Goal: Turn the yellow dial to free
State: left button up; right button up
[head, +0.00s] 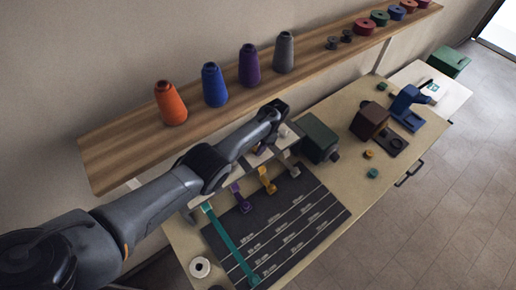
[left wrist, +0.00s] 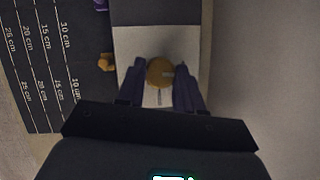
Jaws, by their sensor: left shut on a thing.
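The yellow dial (left wrist: 158,71) shows in the left wrist view as a round knob with a pale pointer line, on a whitish panel (left wrist: 135,42). My left gripper (left wrist: 164,76) is shut on the dial, with a dark finger on each side of it. In the head view my left arm reaches over the table, and its wrist (head: 272,112) hides the dial and the fingertips. Any label by the dial cannot be read. My right gripper is in neither view.
A dark measuring mat (head: 285,225) with a teal strip (head: 231,246), a purple piece (head: 240,198) and a yellow piece (head: 267,181) lies in front. A green box (head: 318,138) stands close right of my wrist. A wooden shelf (head: 120,150) with thread cones runs behind.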

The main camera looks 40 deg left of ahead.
pick_arm(q)
jog(key=shift+n, duration=0.5)
jog(key=o, duration=1)
jog(key=shift+o, duration=0.2)
